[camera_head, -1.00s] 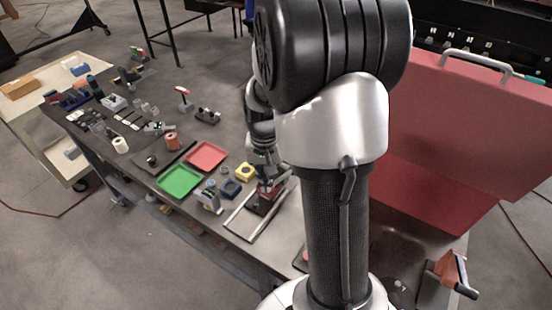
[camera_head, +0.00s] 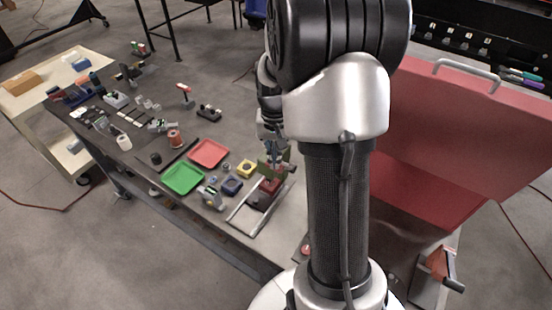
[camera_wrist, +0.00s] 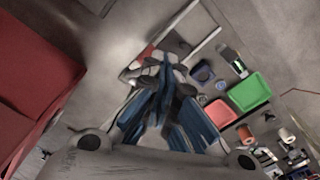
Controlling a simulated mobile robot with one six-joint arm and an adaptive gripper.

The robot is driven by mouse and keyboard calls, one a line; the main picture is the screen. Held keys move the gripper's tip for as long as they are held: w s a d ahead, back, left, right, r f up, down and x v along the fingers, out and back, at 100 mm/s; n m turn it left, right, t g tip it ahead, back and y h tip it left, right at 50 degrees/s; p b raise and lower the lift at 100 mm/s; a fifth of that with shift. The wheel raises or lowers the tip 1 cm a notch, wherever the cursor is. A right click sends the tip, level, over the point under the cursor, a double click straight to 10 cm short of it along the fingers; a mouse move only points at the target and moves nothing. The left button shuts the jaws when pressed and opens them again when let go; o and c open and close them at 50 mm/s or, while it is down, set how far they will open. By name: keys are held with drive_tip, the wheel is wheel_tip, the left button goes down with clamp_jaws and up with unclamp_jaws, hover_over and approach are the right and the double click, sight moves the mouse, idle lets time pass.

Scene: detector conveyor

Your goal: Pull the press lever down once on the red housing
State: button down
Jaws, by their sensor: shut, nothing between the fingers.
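The red housing (camera_head: 262,196) stands at the right part of the bench, inside a pale metal rail frame (camera_head: 240,208). My gripper (camera_head: 273,158) is right above it and covers part of it. An olive-green upright part (camera_head: 286,160) shows beside the fingers; I cannot tell whether it belongs to the press. The press lever cannot be made out. In the wrist view my blue-padded fingers (camera_wrist: 163,70) are together with nothing seen between them. They hide most of the housing, of which a red bit (camera_wrist: 144,54) shows beside them. Contact cannot be told.
A large open red case (camera_head: 455,130) stands at right. Small parts crowd the bench's far left.

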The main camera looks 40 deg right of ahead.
drive_tip(key=shift+r+p, duration=1.85)
drive_tip(key=shift+r, duration=0.7)
drive_tip(key=shift+f, duration=0.1)
